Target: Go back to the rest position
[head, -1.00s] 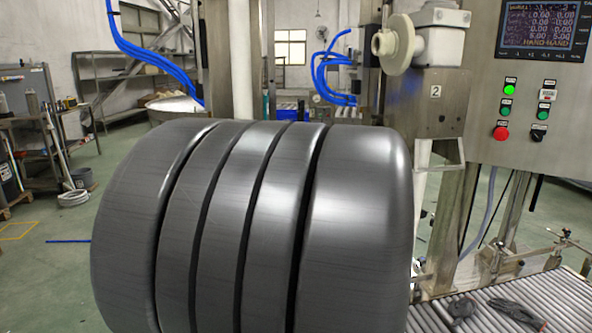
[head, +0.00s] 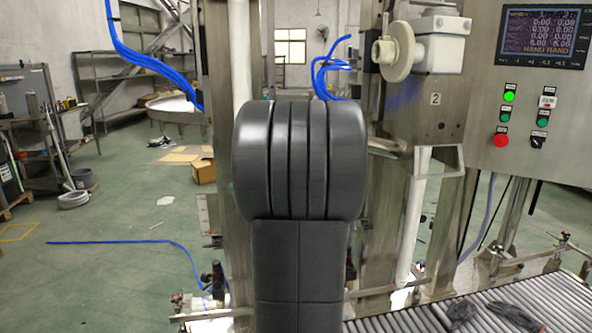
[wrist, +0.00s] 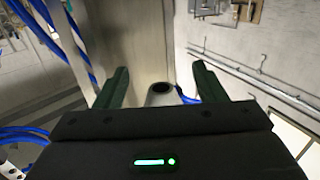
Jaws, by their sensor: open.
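My gripper (wrist: 158,88) shows in the wrist view, with its two dark green fingers spread wide apart. Nothing is between the fingers. Behind the gap stands a pale metal column and a grey tube end (wrist: 162,92). In the head view my own dark arm rises in the middle, with a ribbed rounded joint on top. The gripper itself does not show in the head view.
A control panel (head: 535,110) with a screen and buttons is at the right. A roller conveyor (head: 550,300) runs along the lower right. Blue hoses (head: 150,62) hang at upper left. A cardboard box (head: 203,171) lies on the open green floor at left.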

